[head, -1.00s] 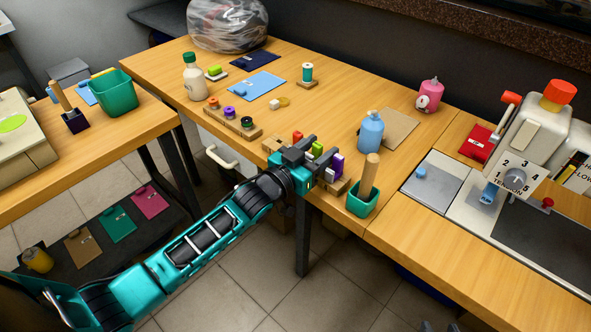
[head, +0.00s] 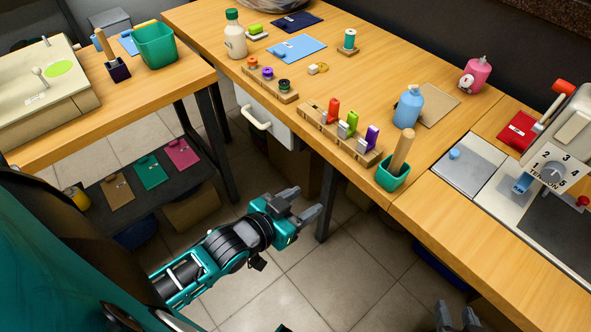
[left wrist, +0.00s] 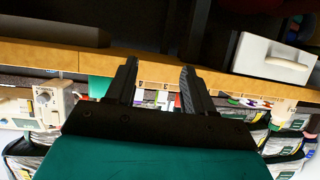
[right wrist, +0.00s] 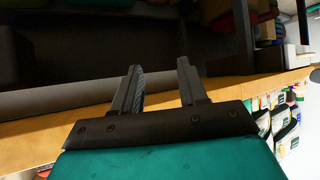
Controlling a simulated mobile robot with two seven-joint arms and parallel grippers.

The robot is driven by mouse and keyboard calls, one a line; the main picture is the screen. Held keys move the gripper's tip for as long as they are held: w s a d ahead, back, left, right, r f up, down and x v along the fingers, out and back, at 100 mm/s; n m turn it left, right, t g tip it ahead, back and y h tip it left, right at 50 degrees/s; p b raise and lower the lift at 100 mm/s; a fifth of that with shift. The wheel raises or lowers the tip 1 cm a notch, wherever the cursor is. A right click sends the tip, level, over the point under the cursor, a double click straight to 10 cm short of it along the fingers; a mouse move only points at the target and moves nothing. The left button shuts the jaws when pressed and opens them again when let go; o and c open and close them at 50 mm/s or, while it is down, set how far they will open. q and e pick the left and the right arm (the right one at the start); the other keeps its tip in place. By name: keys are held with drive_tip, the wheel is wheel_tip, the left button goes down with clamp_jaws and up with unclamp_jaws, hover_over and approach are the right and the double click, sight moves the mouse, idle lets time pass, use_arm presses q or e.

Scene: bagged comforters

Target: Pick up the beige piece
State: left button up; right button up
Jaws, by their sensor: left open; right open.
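A flat beige piece (head: 438,106) lies on the wooden table behind a blue bottle (head: 408,107), which hides part of it. Another flat tan piece (head: 117,202) lies on the low dark shelf at the left; I cannot tell which one is meant. My left gripper (head: 307,201) is open and empty, out over the floor in front of the table, apart from both pieces. Its open fingers also show in the left wrist view (left wrist: 159,65). My right gripper (head: 457,316) is at the bottom edge, open and empty in the right wrist view (right wrist: 159,66).
A wooden rack with coloured clips (head: 341,140) and a green cup holding a wooden handle (head: 391,180) stand near the table's front edge. Green (head: 150,171) and magenta (head: 182,153) pieces share the shelf. A pink bottle (head: 475,75) stands right of the beige piece. The table's middle has clear patches.

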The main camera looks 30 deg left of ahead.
use_arm(q)
drive_tip(key=s+f+g, duration=0.2)
drive_tip(key=s+f, duration=0.2)
drive_tip(key=s, duration=0.1)
drive_tip(key=m+t+h+b, duration=0.1)
drive_tip(key=t+h+b, duration=0.15)
drive_tip(key=t, duration=0.35)
approach(370, 136)
drive_tip(key=shift+h, duration=0.25)
drive_tip(key=x, duration=0.5)
drive_tip(key=shift+w+d+r, duration=0.2)
drive_tip(key=shift+w+r, duration=0.05)
drive_tip(key=x, duration=0.4)
drive_tip(key=f+b+x, duration=0.1)
drive_tip(key=x, duration=0.1)
drive_tip(key=shift+a, duration=0.25)
drive_tip(key=shift+w+d+r, duration=0.1)
drive_tip(key=shift+w, duration=0.15)
use_arm(e)
drive_tip(key=shift+w+a+f+y, duration=0.15)
drive_tip(key=shift+w+a+f, duration=0.1)
drive_tip(key=shift+a, duration=0.2)
drive_tip(key=shift+w+a+f+y, duration=0.15)
drive_tip(key=shift+w+a+f, duration=0.1)
drive_tip(key=shift+a, duration=0.15)
use_arm(q)
drive_tip(key=shift+c, duration=0.2)
